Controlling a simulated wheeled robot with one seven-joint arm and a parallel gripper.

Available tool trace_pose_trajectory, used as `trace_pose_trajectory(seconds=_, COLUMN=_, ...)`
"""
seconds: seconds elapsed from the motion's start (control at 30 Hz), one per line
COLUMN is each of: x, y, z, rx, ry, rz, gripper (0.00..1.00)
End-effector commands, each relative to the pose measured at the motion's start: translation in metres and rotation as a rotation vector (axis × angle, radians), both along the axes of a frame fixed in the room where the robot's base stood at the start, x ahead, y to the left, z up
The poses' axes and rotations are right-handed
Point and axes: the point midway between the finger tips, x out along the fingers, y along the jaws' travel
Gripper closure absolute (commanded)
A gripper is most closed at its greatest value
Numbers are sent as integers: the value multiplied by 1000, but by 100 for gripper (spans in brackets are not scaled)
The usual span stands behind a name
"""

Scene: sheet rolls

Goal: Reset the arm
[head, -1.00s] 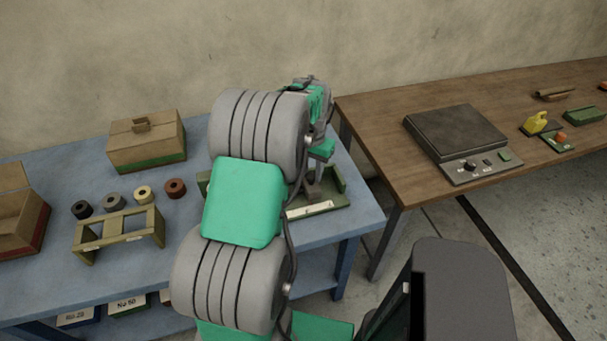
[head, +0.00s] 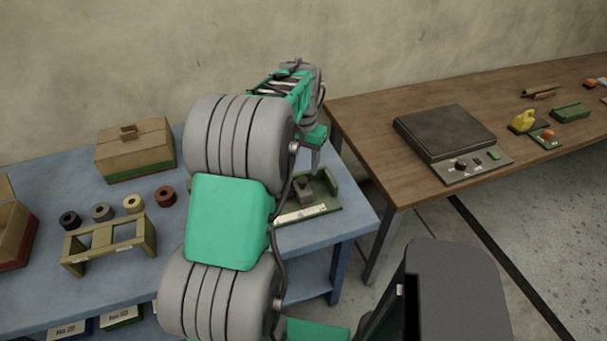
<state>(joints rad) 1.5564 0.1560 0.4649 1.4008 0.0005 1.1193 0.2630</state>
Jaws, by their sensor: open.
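My gripper (head: 316,156) shows at the end of my raised grey and green arm, above the right end of the blue table (head: 330,230). One finger shows pointing down; the rest is hidden by my wrist and arm. The jaws are open and nothing shows in them. Below it, a green tray (head: 322,200) with a pale label stands on the table, partly hidden by my arm. A small dark block (head: 302,187) sits in the tray, apart from the gripper.
Several rolls (head: 133,204) stand in a row behind a wooden rack (head: 110,245). A lidded box (head: 135,150) is behind them, an open box (head: 15,225) at far left. A brown table (head: 370,130) on the right bears a hotplate-like device (head: 445,130).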

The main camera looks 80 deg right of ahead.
Motion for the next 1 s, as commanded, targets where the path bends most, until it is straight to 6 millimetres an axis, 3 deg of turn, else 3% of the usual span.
trace_pose_trajectory(seconds=0.1, x=-1, y=-1, z=17, rx=-2, ry=0, rz=0, gripper=48)
trace_pose_trajectory(seconds=0.23, x=-1, y=0, z=24, rx=1, ry=0, rz=0, gripper=48)
trace_pose_trajectory(seconds=0.6, x=-1, y=0, z=24, rx=0, ry=0, rz=21, gripper=48)
trace_pose_trajectory(seconds=0.67, x=0, y=-7, z=24, rx=-30, ry=0, rz=71, gripper=48)
trace_pose_trajectory(seconds=0.7, x=-1, y=-7, z=14, rx=-41, ry=2, rz=115, gripper=48)
trace_pose_trajectory(seconds=0.87, x=-2, y=46, z=-39, rx=53, ry=-3, rz=195, gripper=48)
trace_pose_trajectory(seconds=1.0, x=8, y=93, z=-48, rx=75, ry=-5, rz=269, gripper=48)
